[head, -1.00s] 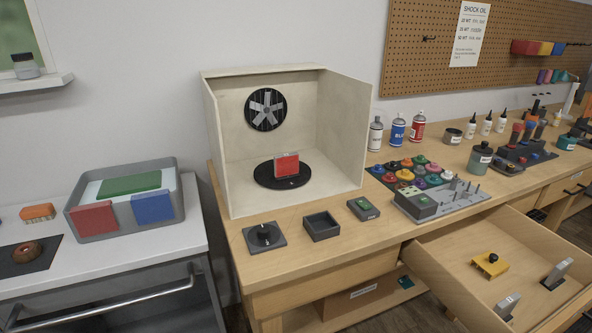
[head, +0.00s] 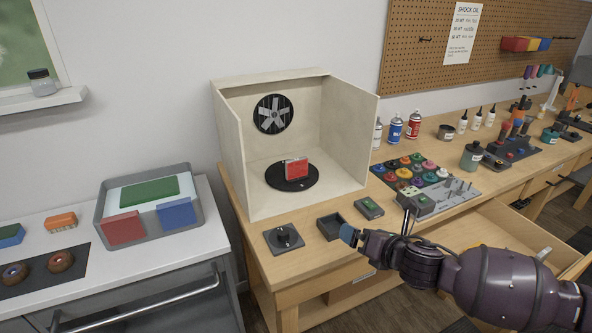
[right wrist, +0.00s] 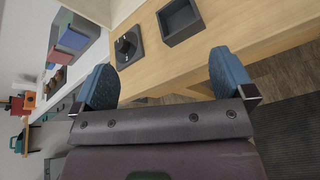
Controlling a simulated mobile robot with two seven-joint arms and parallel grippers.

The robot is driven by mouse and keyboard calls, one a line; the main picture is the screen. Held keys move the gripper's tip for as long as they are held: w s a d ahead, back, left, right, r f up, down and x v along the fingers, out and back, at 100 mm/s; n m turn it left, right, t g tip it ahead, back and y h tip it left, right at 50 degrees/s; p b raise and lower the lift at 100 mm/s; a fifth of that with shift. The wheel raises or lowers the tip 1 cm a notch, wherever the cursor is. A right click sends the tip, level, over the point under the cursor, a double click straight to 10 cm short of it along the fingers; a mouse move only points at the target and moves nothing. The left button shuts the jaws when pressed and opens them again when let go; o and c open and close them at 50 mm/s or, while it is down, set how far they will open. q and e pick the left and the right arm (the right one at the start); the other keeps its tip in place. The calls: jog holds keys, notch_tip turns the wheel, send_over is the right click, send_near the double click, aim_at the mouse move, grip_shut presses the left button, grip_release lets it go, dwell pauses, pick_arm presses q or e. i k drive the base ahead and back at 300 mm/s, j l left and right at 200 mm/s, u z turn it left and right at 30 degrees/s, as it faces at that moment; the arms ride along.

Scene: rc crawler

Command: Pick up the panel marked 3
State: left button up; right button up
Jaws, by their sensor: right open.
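A grey tray (head: 190,242) on the left counter holds a green panel (head: 136,190), a red panel (head: 123,229) and a blue panel (head: 177,214). Another red panel (head: 297,168) stands on the black turntable (head: 279,183) inside the open booth. No number can be read on any panel. My right gripper (head: 352,236) is over the bench's front edge, by the small dark open box, away from all panels. In the right wrist view this gripper (right wrist: 163,66) is open and empty, its blue fingertips wide apart. My left gripper is not in view.
A dark box (head: 331,228), a knob unit (head: 284,238) and a small green-topped device (head: 369,208) line the bench front. The booth (head: 235,165) has tall side walls. Paint cans (head: 395,131) and colored pots stand right of it. A drawer (head: 515,232) is open at right.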

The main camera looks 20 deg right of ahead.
aim_at(297, 169)
jog(key=i+j, duration=0.1)
jog(key=i, duration=0.35)
jog(key=i+j, duration=0.1)
jog(key=i, duration=0.4)
